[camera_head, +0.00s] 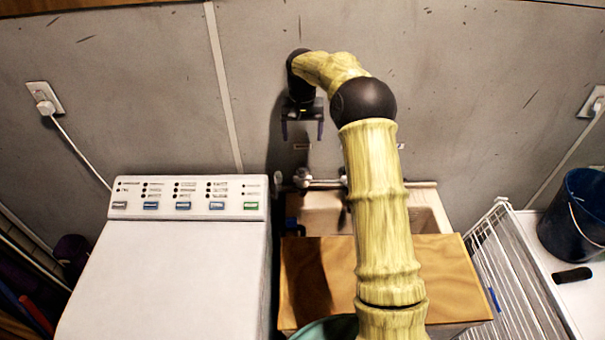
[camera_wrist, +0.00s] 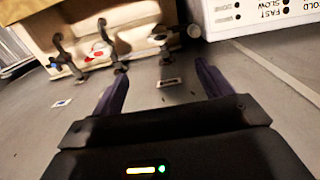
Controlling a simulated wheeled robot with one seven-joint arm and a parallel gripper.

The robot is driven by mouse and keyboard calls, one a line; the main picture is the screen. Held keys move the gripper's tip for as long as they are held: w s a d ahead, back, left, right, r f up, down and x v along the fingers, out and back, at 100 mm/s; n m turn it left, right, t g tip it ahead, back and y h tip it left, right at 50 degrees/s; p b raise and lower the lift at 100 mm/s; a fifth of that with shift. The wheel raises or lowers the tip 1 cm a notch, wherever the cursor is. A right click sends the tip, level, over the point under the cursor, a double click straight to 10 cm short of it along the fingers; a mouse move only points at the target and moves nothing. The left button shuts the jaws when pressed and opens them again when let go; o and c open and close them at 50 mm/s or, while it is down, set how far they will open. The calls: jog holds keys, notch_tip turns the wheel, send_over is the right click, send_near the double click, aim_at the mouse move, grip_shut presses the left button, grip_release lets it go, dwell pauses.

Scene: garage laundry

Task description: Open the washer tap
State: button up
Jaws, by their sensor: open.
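My gripper (camera_head: 302,137) hangs open and empty in front of the grey wall, above the sink's tap fittings. In the wrist view its two dark fingers (camera_wrist: 161,68) are spread apart. Metal tap fittings (camera_head: 302,178) sit along a pipe at the back of the sink, below my gripper. In the wrist view, which is turned over, several dark handles show, one (camera_wrist: 163,45) beyond and between the fingertips. A small round pale knob (camera_wrist: 193,31) lies closer to the washer. I cannot tell which fitting is the washer tap. Nothing touches the fingers.
The white washer (camera_head: 170,270) stands left of the sink (camera_head: 428,205). A brown board (camera_head: 450,275) covers the sink's front. A white wire rack (camera_head: 510,265) and a dark blue bucket (camera_head: 575,215) are at right.

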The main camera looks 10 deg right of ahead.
aim_at(302, 177)
jog(key=shift+f, duration=0.1)
notch_tip(302, 177, down, 17)
jog(key=p, duration=0.6)
jog(key=shift+f+p, duration=0.1)
jog(key=shift+p, duration=0.2)
jog(key=c, duration=1)
